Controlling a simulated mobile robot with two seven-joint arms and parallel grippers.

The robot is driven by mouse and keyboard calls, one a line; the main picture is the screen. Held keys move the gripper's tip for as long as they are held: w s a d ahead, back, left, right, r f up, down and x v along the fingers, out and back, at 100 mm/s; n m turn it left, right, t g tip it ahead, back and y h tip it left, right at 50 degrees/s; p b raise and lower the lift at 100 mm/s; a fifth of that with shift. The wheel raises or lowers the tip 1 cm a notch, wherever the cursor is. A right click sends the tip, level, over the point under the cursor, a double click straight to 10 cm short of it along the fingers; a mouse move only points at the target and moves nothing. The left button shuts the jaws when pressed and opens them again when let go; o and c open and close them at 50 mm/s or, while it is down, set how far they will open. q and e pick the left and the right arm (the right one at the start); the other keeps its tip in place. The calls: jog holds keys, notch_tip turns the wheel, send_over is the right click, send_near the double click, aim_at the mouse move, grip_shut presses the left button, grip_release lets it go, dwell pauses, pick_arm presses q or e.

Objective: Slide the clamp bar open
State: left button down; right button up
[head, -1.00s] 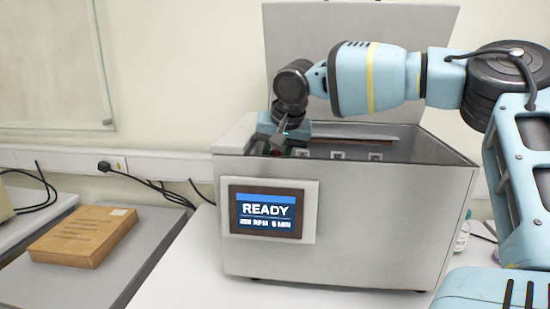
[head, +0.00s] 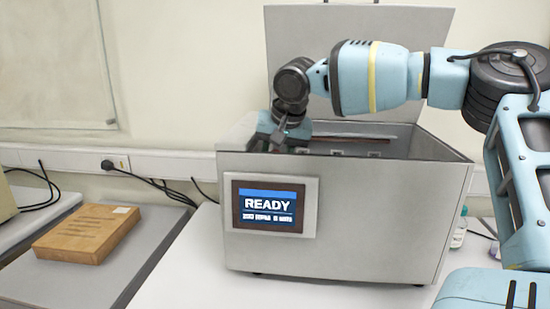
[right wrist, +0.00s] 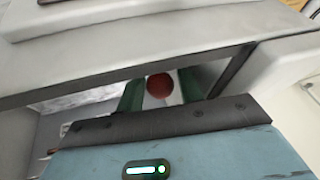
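The grey metal box machine (head: 345,225) stands on the white table with its lid raised. My right gripper (head: 277,140) reaches down inside it at the left end. In the right wrist view, a round red knob (right wrist: 160,86) sits between the two green fingers of my right gripper (right wrist: 161,97), close to both. Whether the fingers press on it is unclear. A thin reddish-brown bar (head: 355,139) runs along the inside back; I cannot tell whether it is the clamp bar or whether it joins the knob. My left gripper is out of view.
The raised lid (head: 400,60) stands behind my right arm. The machine's walls surround my right gripper closely. The front screen (head: 269,206) reads READY. A brown box (head: 85,235) lies on the grey surface at left. A small bottle (head: 460,228) stands right of the machine.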

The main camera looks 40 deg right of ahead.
jog(key=v, duration=0.7)
jog(key=shift+s+a+r, duration=0.2)
jog(key=shift+r, duration=0.05)
